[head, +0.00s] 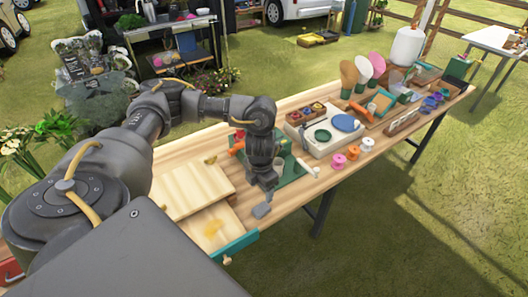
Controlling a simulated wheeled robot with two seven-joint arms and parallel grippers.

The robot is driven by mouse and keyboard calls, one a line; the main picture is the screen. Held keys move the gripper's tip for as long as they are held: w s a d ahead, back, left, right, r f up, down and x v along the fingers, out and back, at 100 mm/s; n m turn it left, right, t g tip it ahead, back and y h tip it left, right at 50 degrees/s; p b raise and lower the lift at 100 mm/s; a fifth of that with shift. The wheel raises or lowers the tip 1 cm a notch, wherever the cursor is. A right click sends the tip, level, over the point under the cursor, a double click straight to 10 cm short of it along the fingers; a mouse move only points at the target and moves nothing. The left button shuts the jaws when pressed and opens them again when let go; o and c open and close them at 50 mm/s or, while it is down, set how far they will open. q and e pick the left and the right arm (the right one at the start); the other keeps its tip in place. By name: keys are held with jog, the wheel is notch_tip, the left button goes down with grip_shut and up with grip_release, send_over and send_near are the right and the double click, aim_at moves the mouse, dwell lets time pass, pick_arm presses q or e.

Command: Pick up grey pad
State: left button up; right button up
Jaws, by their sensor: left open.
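My left gripper (264,199) hangs down from my left arm over the front edge of the wooden table. It is open, though its jaws are small and seen almost end-on. A small flat grey piece (262,211) shows right at its tip, against the table edge. I cannot tell whether this is the grey pad or a finger of the gripper. No other grey pad can be made out clearly. The gripper and wrist hide part of a green mat (293,174) behind them. My right gripper is not in view.
Wooden boards (190,188) lie left of the gripper. A white tray (318,149) with a blue disc (346,122) and a green disc (322,135) is to the right, near pink and orange spools (339,160).

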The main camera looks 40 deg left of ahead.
pick_arm(q)
send_over(261, 208)
notch_tip(261, 208, down, 6)
jog(key=shift+w+r+b, duration=0.15)
jog(key=shift+r+b, duration=0.1)
jog(key=shift+b, duration=0.2)
jog(key=shift+f, duration=0.45)
jog(key=f+p, duration=0.1)
jog(key=f, duration=0.2)
jog(key=shift+s+f, duration=0.2)
jog(key=shift+f, duration=0.5)
jog(key=c, duration=1)
jog(key=shift+c, duration=0.2)
jog(key=shift+r, duration=0.1)
